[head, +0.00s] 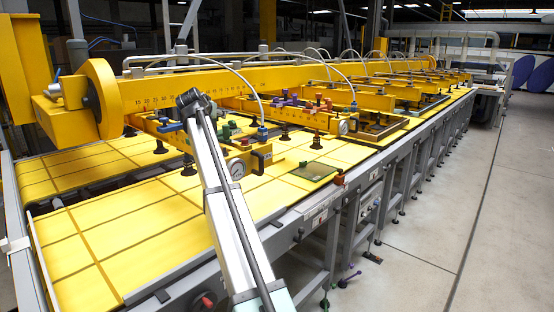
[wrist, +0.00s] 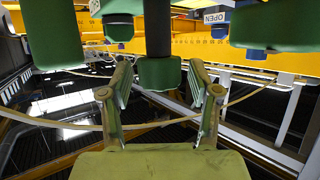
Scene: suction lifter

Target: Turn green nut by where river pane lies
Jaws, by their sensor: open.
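In the wrist view, my gripper (wrist: 160,82) is open. Its two fingers stand on either side of a green nut (wrist: 160,74) on a dark stem, with a visible gap on both sides. More green blocks hang at the left (wrist: 52,35) and the right (wrist: 265,25). In the head view, small green nuts (head: 225,131) sit on the yellow lifter beam by my arm; my gripper cannot be made out there. An olive-tinted glass pane (head: 313,171) lies on the yellow bed. I cannot tell which pane is the river pane.
A dial gauge (head: 238,170) and a blue knob (head: 262,132) are on the near lifter. An OPEN label (wrist: 214,17) shows in the wrist view. A thin cable (wrist: 60,124) crosses behind my fingers. More panes and lifters run down the line; the floor (head: 470,200) at right is clear.

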